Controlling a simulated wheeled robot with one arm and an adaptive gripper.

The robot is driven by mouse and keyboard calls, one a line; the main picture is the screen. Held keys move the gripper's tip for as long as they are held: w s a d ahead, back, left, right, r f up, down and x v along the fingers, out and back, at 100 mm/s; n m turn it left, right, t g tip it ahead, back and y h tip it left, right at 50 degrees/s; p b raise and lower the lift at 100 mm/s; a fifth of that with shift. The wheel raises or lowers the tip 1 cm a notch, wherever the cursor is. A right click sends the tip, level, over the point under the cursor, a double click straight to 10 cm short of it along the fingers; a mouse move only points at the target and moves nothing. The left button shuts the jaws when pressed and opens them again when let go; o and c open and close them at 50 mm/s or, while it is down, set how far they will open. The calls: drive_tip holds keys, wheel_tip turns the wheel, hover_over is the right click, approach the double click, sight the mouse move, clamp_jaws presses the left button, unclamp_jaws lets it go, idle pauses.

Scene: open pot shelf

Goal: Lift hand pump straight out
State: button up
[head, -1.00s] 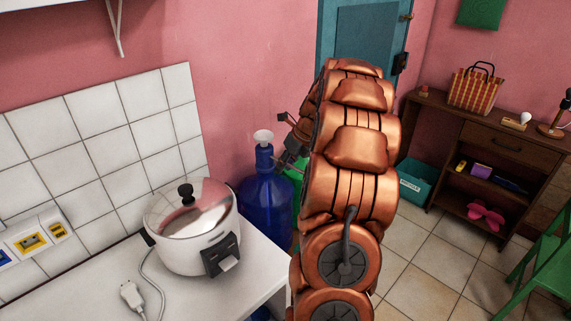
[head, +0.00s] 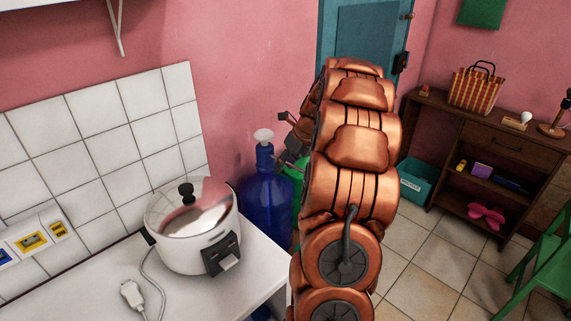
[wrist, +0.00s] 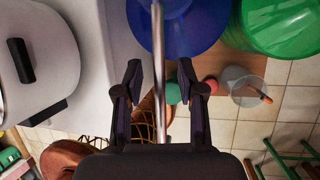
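The hand pump (head: 264,135) has a white top and sits upright on the neck of the large blue bottle (head: 265,205), beside the counter. A thin metal spout reaches from it towards my gripper (head: 287,137). In the wrist view a long metal rod (wrist: 158,60), which looks like this spout, runs between the two dark fingers of my gripper (wrist: 160,80). Gaps show on both sides of the rod, so the fingers are open and apart from it. The blue bottle (wrist: 195,25) shows beyond the fingertips. My arm hides part of the area right of the bottle.
A white rice cooker (head: 195,225) stands on the white counter (head: 85,275), left of the bottle. A pink wall is behind.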

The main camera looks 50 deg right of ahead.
drive_tip(key=v, duration=1.2)
